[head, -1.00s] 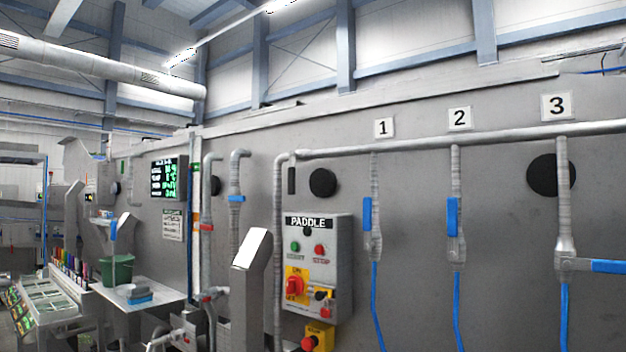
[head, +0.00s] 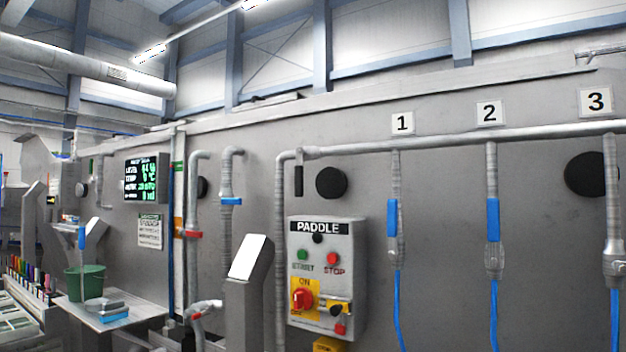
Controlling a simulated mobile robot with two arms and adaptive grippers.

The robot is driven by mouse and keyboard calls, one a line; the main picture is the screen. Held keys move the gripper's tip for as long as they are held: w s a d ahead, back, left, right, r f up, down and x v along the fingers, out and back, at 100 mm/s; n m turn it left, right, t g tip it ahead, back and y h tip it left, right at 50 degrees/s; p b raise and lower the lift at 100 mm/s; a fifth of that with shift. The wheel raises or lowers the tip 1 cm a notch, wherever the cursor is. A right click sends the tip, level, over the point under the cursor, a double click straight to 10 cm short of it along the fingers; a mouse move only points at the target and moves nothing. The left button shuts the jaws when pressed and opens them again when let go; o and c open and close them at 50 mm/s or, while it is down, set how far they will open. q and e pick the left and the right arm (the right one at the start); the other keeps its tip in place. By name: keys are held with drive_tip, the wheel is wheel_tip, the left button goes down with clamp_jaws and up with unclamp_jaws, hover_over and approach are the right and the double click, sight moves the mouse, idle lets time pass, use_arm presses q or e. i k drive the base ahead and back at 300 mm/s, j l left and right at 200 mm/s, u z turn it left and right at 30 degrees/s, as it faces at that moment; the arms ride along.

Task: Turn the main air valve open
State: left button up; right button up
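No valve in view carries a label reading main air. A short dark lever (head: 298,181) hangs down at the left end of the grey overhead pipe (head: 430,142), beside the bend where the pipe drops. It lies across the line of the horizontal pipe. Three drops leave this pipe under signs 1 (head: 402,123), 2 (head: 489,113) and 3 (head: 596,102). Drops 1 and 2 have blue levers, one (head: 392,220) and two (head: 493,219), both hanging along their pipes. The lever of drop 3 is out of the picture. Neither of my grippers shows.
The PADDLE control box (head: 325,275) is on the wall below the dark lever. A grey post with a slanted white top (head: 249,257) stands left of it. Further left are pipes with red and blue levers, a screen (head: 141,178), and a shelf with a green bucket (head: 84,283).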

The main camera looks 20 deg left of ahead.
sight(299, 168)
drive_tip(key=j+z, duration=0.4)
drive_tip(key=j, duration=2)
